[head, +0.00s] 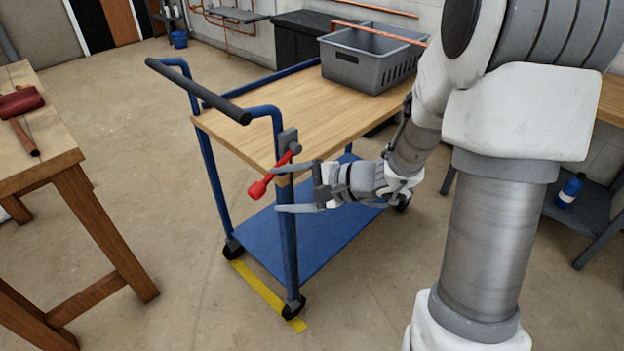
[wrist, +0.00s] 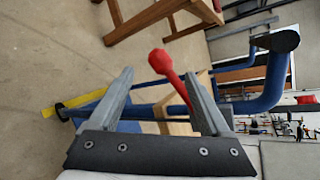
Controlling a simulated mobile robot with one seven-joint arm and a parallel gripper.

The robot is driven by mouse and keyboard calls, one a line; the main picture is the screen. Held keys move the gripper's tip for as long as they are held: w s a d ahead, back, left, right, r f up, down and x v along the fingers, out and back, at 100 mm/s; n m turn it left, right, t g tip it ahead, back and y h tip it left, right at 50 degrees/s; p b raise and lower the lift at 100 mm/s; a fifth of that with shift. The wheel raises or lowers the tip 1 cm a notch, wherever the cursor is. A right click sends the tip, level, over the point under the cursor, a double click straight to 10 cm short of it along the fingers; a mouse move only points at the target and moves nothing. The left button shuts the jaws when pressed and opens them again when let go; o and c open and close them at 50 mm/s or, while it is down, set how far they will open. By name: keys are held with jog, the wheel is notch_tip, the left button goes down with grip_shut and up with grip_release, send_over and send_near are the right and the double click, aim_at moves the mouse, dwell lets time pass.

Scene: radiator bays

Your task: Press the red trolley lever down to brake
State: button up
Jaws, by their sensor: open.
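The red lever (head: 272,175) is mounted on a grey bracket (head: 287,140) on the trolley's near corner post. It slants down to the left and ends in a thick red knob. The blue trolley (head: 290,230) has a wooden top and a blue lower shelf. My gripper (head: 277,190) is open at the lever, its fingers pointing left. In the wrist view, the lever (wrist: 170,72) shows between the two fingers (wrist: 162,90), nearer the right one, with its knob beyond the tips. I cannot tell whether a finger touches it.
A grey crate (head: 362,60) sits on the trolley's far end, with a copper pipe on it. A wooden workbench (head: 50,150) with a red tool stands at left. A yellow floor strip (head: 265,295) runs by the trolley wheels. Open floor lies between bench and trolley.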

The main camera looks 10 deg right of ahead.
jog(key=p+v, duration=0.1)
jog(key=v, duration=0.6)
jog(key=s+a+r+n+g+h, duration=0.2)
jog(key=s+n, duration=0.2)
jog(key=s, duration=0.2)
jog(key=s+a+r+n+g+h, duration=0.2)
jog(key=s+r+n+g+h, duration=0.1)
jog(key=s+n, duration=0.3)
jog(key=s+d+r+n+t+h, duration=0.3)
jog(key=s+d+r+h, duration=0.2)
jog(key=d+h, duration=0.15)
notch_tip(320, 180, up, 17)
jog(key=p, duration=1.6)
jog(key=shift+d+f+t, duration=0.2)
jog(key=shift+d+t, duration=0.1)
jog(key=shift+d, duration=0.05)
jog(key=shift+y, duration=0.25)
